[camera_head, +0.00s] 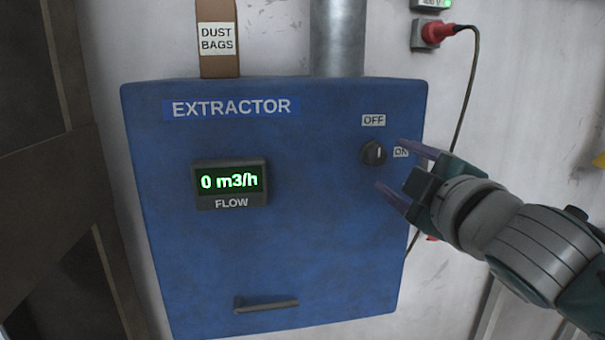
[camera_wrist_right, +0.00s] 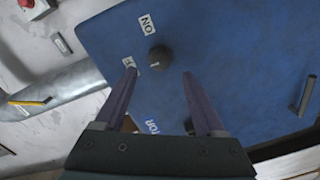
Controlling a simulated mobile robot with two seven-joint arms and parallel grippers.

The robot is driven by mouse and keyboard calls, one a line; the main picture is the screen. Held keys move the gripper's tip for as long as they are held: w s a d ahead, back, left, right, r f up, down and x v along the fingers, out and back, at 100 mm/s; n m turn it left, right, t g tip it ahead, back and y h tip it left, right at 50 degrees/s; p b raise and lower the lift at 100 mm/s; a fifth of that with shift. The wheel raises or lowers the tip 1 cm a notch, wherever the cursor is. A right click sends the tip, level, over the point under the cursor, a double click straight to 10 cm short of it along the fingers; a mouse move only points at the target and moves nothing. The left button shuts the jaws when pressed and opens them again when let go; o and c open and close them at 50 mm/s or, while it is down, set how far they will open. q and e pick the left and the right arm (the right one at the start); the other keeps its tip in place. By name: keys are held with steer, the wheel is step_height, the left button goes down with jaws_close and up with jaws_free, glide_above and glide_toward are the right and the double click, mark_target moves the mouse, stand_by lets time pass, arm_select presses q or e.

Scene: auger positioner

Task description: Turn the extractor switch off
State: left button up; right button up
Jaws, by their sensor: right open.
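The extractor (camera_head: 310,230) is a blue wall box in the head view. Its switch (camera_head: 374,153) is a dark round knob at the upper right; its light mark points up toward the OFF label (camera_head: 373,120). The ON label (camera_head: 401,152) is right of the knob. The flow display (camera_head: 230,182) reads 0 m3/h. My right gripper (camera_head: 390,164) is open and empty, just right of the knob. In the right wrist view the knob (camera_wrist_right: 159,58) lies just beyond and between the open fingertips (camera_wrist_right: 159,73), with no contact visible. My left gripper is not in view.
A grey pipe (camera_head: 338,38) and a dust bags box (camera_head: 218,40) stand above the extractor. A red plug (camera_head: 437,33) with a hanging cable is at the upper right. A bar handle (camera_head: 266,304) sits low on the box front. The space before the panel's middle is clear.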

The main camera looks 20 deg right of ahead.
steer(key=shift+v, duration=2)
